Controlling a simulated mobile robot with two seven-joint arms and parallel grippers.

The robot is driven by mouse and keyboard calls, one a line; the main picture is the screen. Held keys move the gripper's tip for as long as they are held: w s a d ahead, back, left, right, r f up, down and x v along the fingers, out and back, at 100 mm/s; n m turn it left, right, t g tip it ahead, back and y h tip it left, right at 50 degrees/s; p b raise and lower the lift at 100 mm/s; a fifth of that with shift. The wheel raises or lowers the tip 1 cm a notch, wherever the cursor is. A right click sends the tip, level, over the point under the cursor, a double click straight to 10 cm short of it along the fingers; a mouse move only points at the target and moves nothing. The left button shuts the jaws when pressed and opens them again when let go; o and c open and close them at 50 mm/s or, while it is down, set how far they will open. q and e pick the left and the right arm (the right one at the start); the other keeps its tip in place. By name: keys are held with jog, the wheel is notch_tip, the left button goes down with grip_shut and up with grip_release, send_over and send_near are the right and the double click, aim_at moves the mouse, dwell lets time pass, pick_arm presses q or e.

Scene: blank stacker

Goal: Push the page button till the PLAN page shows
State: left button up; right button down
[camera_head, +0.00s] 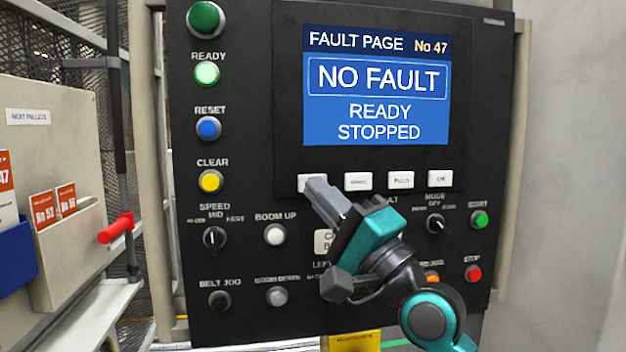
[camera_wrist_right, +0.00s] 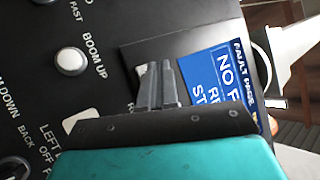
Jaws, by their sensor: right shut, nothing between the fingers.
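The screen (camera_head: 376,85) on the black control panel reads FAULT PAGE No 47, NO FAULT, READY, STOPPED. Below it is a row of white buttons. The leftmost white button (camera_head: 304,183) is partly covered by my right gripper (camera_head: 316,184). The gripper is shut and empty, with its fingertips at that button; I cannot tell whether they touch it or press it. In the right wrist view the shut fingers (camera_wrist_right: 158,70) point at the panel beside the screen (camera_wrist_right: 228,85). The covered button's label is hidden. My left gripper is not in view.
Several other controls surround the gripper: the BOOM UP button (camera_head: 275,234), the SPEED knob (camera_head: 214,238), the MODE knob (camera_head: 436,223) and the red STOP button (camera_head: 473,273). A red lever (camera_head: 116,229) and a card holder (camera_head: 52,125) stand at the left.

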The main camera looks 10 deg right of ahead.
jog(key=s+p, duration=0.2)
jog(key=s, duration=0.3)
dwell(0.5)
dwell(0.8)
dwell(0.9)
dwell(1.4)
dwell(0.5)
